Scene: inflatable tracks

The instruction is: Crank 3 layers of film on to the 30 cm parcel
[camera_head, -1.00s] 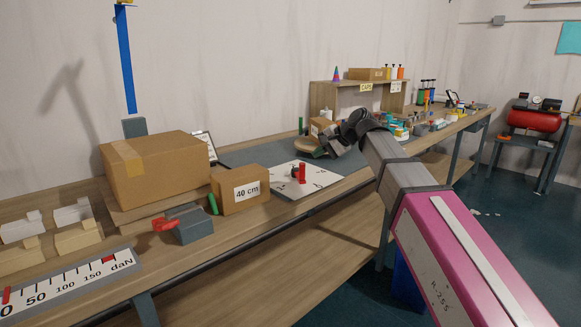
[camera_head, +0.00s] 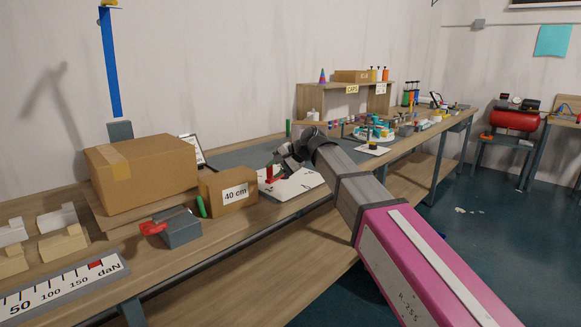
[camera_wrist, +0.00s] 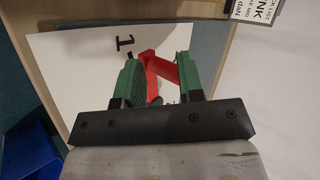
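A red crank handle (camera_head: 269,173) stands on a white numbered plate (camera_head: 300,183) on the bench. My gripper (camera_head: 284,160) is beside the handle, low over the plate. In the wrist view its two green fingers (camera_wrist: 158,82) are apart, with the red handle (camera_wrist: 162,72) between them; I cannot make out firm contact on both sides. A "1" shows on the white plate (camera_wrist: 75,60) there. The 30 cm parcel and its round turntable cannot be made out now; my arm covers the area behind the plate. A carton labelled 40 cm (camera_head: 228,192) stands left of the plate.
A large carton (camera_head: 140,172) and a grey block with a red lever (camera_head: 178,228) are at the left. A daN scale (camera_head: 60,288) lies at the front left. A shelf (camera_head: 340,100) and small items fill the bench's far right. The floor at right is open.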

